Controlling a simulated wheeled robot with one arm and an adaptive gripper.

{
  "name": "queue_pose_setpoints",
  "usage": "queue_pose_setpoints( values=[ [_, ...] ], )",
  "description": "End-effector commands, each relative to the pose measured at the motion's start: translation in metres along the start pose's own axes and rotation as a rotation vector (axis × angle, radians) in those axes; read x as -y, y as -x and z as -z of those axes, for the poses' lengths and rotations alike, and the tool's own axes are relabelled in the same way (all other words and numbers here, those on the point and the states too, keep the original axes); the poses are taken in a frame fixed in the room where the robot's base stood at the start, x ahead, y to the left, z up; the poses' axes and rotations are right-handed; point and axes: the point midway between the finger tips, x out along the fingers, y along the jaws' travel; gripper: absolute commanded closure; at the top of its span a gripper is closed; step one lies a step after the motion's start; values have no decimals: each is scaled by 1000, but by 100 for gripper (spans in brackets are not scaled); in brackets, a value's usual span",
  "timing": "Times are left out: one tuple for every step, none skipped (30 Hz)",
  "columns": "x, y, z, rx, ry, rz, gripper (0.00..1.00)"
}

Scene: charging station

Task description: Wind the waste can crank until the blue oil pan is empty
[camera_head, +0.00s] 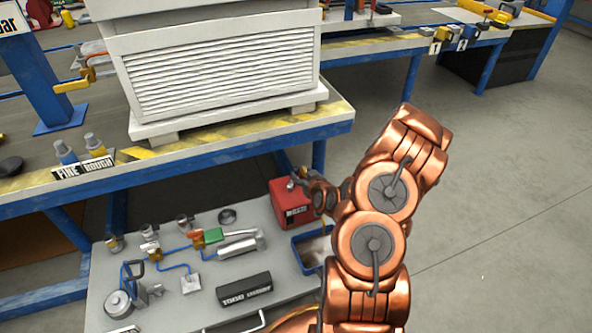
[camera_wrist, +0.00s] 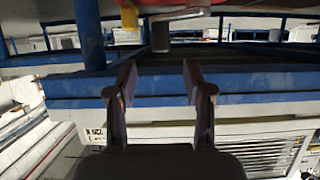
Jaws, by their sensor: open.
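The red waste can (camera_head: 292,204) stands on the low grey platform below the bench, with lettering on its front. A small grey part, possibly its crank, shows at its top, but my gripper partly covers that spot. The blue oil pan (camera_head: 299,240) is just in front of the can, with pale contents; my arm hides its right side. My gripper (camera_head: 303,181) is at the can's upper right; whether it touches anything is unclear. In the wrist view my gripper (camera_wrist: 160,82) is open, with nothing visible between its fingers.
A black toolbox (camera_head: 244,289), a green-and-grey tool (camera_head: 228,240) and blue hoses with fittings cover the low platform (camera_head: 190,310). The bench (camera_head: 235,136) with a white louvred box (camera_head: 225,75) overhangs behind. Open floor (camera_head: 490,200) lies to the right.

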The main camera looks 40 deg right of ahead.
Motion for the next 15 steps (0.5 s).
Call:
queue_pose_setpoints(
  values=[
    [0, -6, -1, -2, 2, 1, 49],
    [1, -9, -1, -2, 2, 2, 49],
    [2, -14, -1, -1, 2, 2, 49],
    [2, -17, -2, 0, 1, 2, 49],
    [2, -20, -2, 1, 1, 3, 49],
    [2, -25, -2, 2, 2, 3, 49],
    [2, -29, -2, 1, 3, 3, 49],
    [2, -33, -2, 0, 3, 3, 49],
    [1, -37, -1, 0, 3, 2, 49],
    [2, -41, -1, -1, 3, 2, 49],
    [2, -44, -1, 0, 2, 2, 49],
    [2, -48, -2, 0, 1, 2, 49],
    [2, -50, -2, 1, 2, 3, 49],
    [2, -53, -2, 1, 2, 4, 49],
    [2, -56, -2, 2, 1, 3, 49]
  ],
)
